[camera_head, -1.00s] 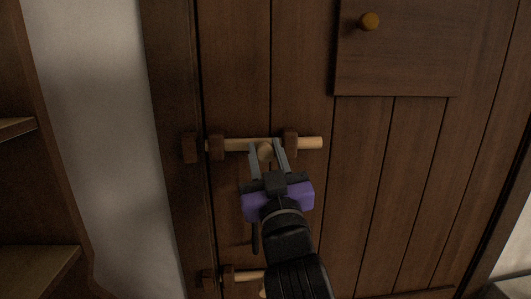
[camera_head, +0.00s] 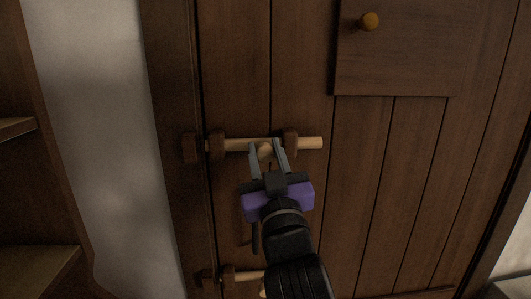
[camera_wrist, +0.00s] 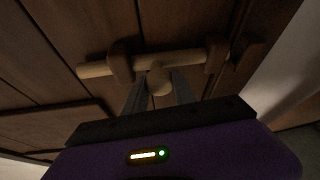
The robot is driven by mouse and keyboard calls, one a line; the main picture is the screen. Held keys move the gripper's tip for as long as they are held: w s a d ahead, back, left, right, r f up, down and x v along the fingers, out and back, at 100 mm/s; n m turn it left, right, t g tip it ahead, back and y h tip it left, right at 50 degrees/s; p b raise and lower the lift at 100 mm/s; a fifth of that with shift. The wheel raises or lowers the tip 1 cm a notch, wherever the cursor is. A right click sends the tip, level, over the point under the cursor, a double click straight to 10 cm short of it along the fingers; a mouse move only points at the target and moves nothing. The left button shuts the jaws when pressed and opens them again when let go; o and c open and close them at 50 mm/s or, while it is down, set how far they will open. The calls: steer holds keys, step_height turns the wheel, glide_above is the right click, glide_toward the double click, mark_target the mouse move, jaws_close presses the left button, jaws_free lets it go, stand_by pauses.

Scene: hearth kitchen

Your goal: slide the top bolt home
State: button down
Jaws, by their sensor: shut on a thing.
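The top bolt (camera_head: 238,145) is a pale wooden bar lying level across the brown plank door, through two dark brackets (camera_head: 290,143). It also shows in the wrist view (camera_wrist: 190,62). Its right end sticks out well past the right bracket. Its left end shows just beyond the left bracket (camera_head: 216,146), apart from the dark keeper (camera_head: 190,148) on the door frame. My gripper (camera_head: 267,150) is shut on the bolt's round knob (camera_wrist: 159,80), between the two brackets, with one finger on each side.
A second, lower bolt (camera_head: 248,275) is partly hidden behind my arm. Wooden shelves (camera_head: 38,268) stand at the left, beyond a strip of pale wall (camera_head: 85,120).

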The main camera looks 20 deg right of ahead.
steer(key=shift+a, duration=0.1)
steer(key=a+b, duration=0.1)
steer(key=w+a+b, duration=0.1)
steer(key=a, duration=0.1)
steer(key=a+b, duration=0.1)
steer(key=shift+w+a, duration=0.25)
steer(key=shift+a, duration=0.05)
steer(key=c, duration=1)
jaws_free()
steer(key=shift+a, duration=0.1)
steer(key=shift+c, duration=0.2)
steer(key=shift+f, duration=0.1)
